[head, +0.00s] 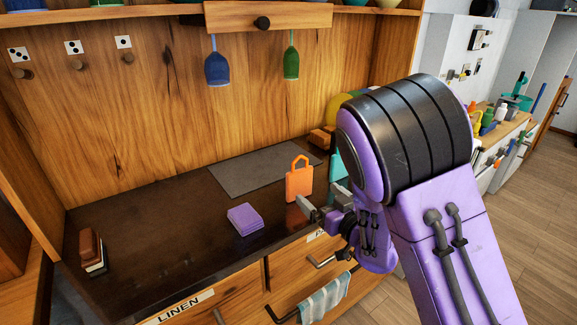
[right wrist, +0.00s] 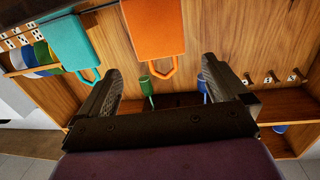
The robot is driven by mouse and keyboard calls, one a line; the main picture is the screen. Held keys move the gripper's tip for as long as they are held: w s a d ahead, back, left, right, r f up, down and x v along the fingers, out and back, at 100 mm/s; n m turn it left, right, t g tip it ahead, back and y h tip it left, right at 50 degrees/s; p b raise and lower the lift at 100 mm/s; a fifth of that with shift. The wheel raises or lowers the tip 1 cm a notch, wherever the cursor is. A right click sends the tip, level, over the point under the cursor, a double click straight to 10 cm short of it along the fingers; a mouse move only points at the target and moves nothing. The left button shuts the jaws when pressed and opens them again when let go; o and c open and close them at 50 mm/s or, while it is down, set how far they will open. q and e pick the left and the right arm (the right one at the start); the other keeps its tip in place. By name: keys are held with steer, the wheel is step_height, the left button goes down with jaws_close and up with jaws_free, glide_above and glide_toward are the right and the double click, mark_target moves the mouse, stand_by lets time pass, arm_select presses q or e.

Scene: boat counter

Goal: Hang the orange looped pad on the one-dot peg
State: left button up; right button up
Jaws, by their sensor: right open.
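The orange looped pad (head: 299,183) stands upright on the dark counter, loop at the top. In the right wrist view the orange pad (right wrist: 153,28) appears upside down, between and beyond the fingers. My right gripper (head: 320,213) is open and empty, low at the pad's near side; contact cannot be told. Its two fingers also show in the right wrist view (right wrist: 160,88). Three bare pegs, a left peg (head: 24,73), a middle peg (head: 76,65) and a right peg (head: 120,58), stick out of the back wall under dotted cards. My left gripper is out of view.
A teal looped pad (head: 337,170) stands right of the orange one, partly hidden by my arm. A purple stack (head: 245,218) lies left of it. A grey mat (head: 262,170) lies behind. Blue (head: 217,69) and green (head: 291,63) glasses hang above. The counter's left middle is clear.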

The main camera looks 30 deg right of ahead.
mark_target(300, 169)
steer(key=shift+t, duration=0.3)
steer(key=w+p, duration=0.1)
steer(key=w, duration=0.2)
steer(key=w+r+p, duration=0.1)
steer(key=w, duration=0.2)
steer(key=w+r+p, duration=0.1)
steer(key=w+p, duration=0.1)
steer(key=w, duration=0.2)
steer(key=shift+w+d+r, duration=0.1)
steer(key=shift+d, duration=0.15)
steer(key=shift+w, duration=0.35)
steer(key=c, duration=0.7)
